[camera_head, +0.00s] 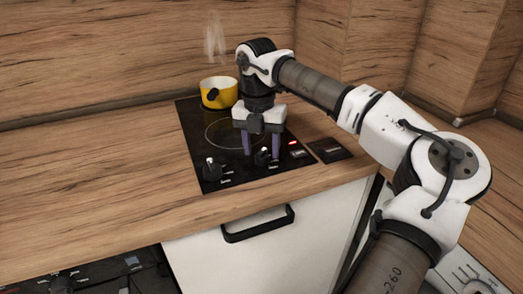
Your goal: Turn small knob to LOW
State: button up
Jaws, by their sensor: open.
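The black cooktop (196,142) has two dark knobs along its front edge. The left knob (211,168) stands clear on the panel. The right knob (263,157) sits just in front of and below my gripper. I cannot tell for sure which is the small one, and the labels around them are too small to read. My gripper (262,148) points down over the cooktop, its two purple fingers apart and empty. The fingertips are close to the right knob; I cannot tell whether they touch it.
A yellow pot (219,93) stands at the back left of the cooktop, with steam above it. A red light (294,143) glows right of the right knob. A dark flat panel (329,150) lies farther right. The wooden counter (90,180) on the left is clear.

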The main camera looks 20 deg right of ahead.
notch_tip(320, 180, up, 12)
jog(key=shift+w+a+r, duration=0.15)
jog(key=shift+a, duration=0.1)
dwell(0.5)
